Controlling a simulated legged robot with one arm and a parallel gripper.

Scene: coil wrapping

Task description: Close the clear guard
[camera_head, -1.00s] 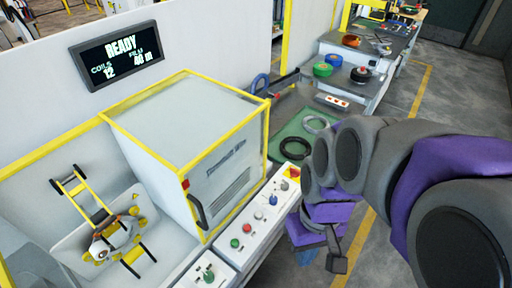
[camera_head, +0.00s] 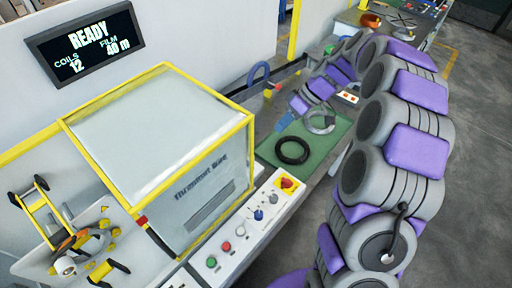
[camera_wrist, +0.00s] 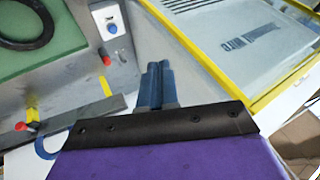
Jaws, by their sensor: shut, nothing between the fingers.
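The clear guard (camera_head: 150,130) is a yellow-framed box with see-through panels and lettering on its front. It stands to the right of the wrapping ring (camera_head: 85,245), which is uncovered. A dark handle (camera_head: 160,240) is at the guard's lower left front corner. My gripper (camera_head: 283,123) is past the guard's right end, pointing down near the green mat. In the wrist view, its blue fingers (camera_wrist: 158,80) are together and empty, and the guard's yellow frame (camera_wrist: 205,60) is to their right. I see no clear contact between them.
A black coil (camera_head: 292,150) and a grey coil (camera_head: 320,122) lie on the green mat (camera_head: 268,150). A control panel with buttons (camera_head: 240,230) runs along the front. A display (camera_head: 88,42) reads READY. Red-tipped posts (camera_wrist: 104,60) stand near my gripper.

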